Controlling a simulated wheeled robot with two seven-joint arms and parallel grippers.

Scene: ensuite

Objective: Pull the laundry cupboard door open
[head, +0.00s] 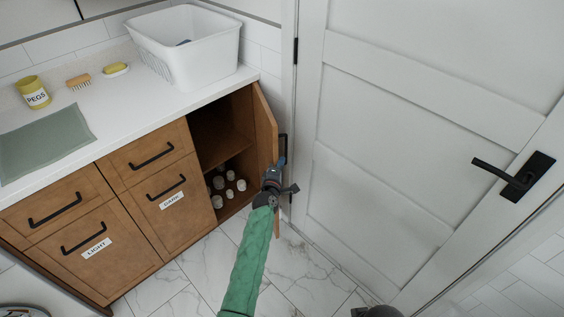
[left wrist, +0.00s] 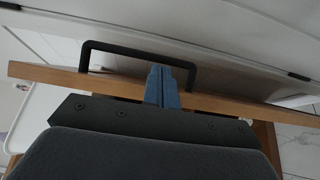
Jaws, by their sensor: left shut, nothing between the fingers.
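The laundry cupboard door (head: 264,130) is brown wood and stands swung wide open, at the right end of the counter. Its black bar handle (head: 283,148) is on the face turned toward the white room door. My left gripper (head: 281,163), on a green-sleeved arm, is at the open door. In the left wrist view its blue fingers (left wrist: 161,78) are shut together, over the door's edge (left wrist: 222,102) and beside the black handle (left wrist: 130,46). Nothing shows between them, and I cannot tell whether they touch the door.
The open cupboard holds several white bottles (head: 219,183). A closed white door (head: 400,130) stands close on the right. Marble floor (head: 305,270) is clear in front.

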